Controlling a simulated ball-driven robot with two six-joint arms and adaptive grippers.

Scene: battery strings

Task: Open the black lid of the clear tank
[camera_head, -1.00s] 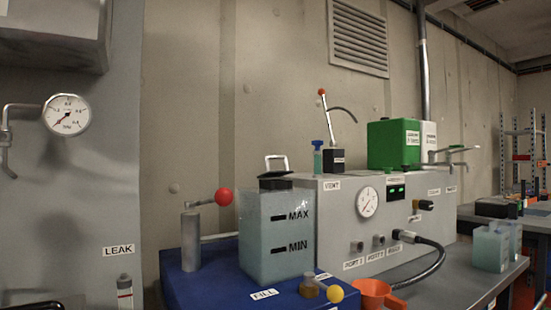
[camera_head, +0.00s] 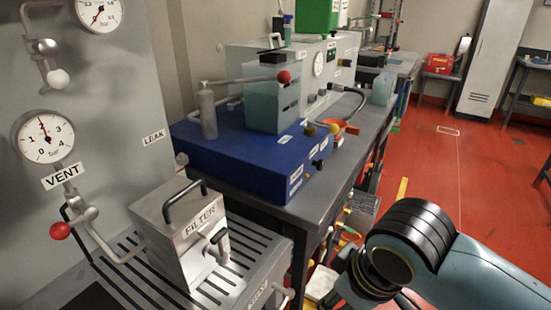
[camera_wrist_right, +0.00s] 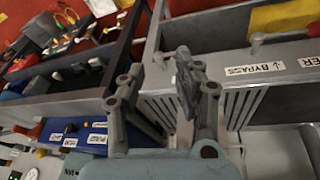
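The clear tank (camera_head: 273,100) stands upright on the blue base in the head view, left of the image centre. Its black lid (camera_head: 272,58), with a handle on top, sits on the tank and looks closed. My right arm (camera_head: 410,245) comes in at the lower right of the head view, well apart from the tank; its fingers cannot be made out there. In the right wrist view my right gripper (camera_wrist_right: 157,70) has its fingers spread, with nothing seen between them. The tank is not clearly seen in that view. My left gripper is in neither view.
A lever with a red ball (camera_head: 284,77) reaches across in front of the tank. The blue base (camera_head: 235,150) lies on a grey bench. A metal filter box (camera_head: 185,235) with a black handle stands nearer, at left. Red floor (camera_head: 430,165) is open at right.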

